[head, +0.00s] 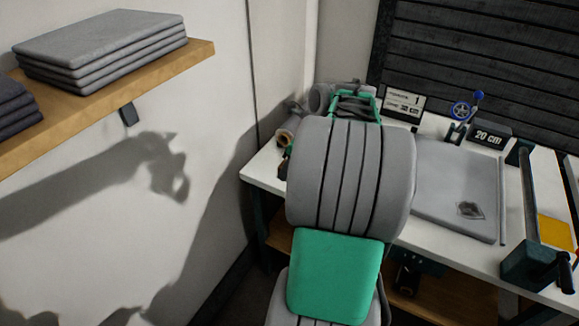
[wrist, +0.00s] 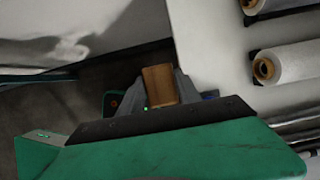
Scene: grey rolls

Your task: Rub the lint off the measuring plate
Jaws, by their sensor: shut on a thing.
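The measuring plate is a grey slab (head: 440,180) lying flat on the white table, right of my arm in the head view. A small dark fuzzy patch of lint (head: 470,210) lies on its front right part. My gripper (wrist: 159,85) is shut on a brown block (wrist: 158,84), seen between the fingers in the wrist view. The block's lower part is hidden by the gripper body. In the head view my own arm hides most of the gripper and the block. The plate is out of the wrist view, and the gripper is apart from it, off to the left.
Grey rolls with brown cores (wrist: 290,65) lie on the table's left part, close to my gripper. A 20 cm sign (head: 490,135), a card marked 1 (head: 403,104) and a blue-knobbed device (head: 463,110) stand behind the plate. A dark bar (head: 530,195) stands right of it.

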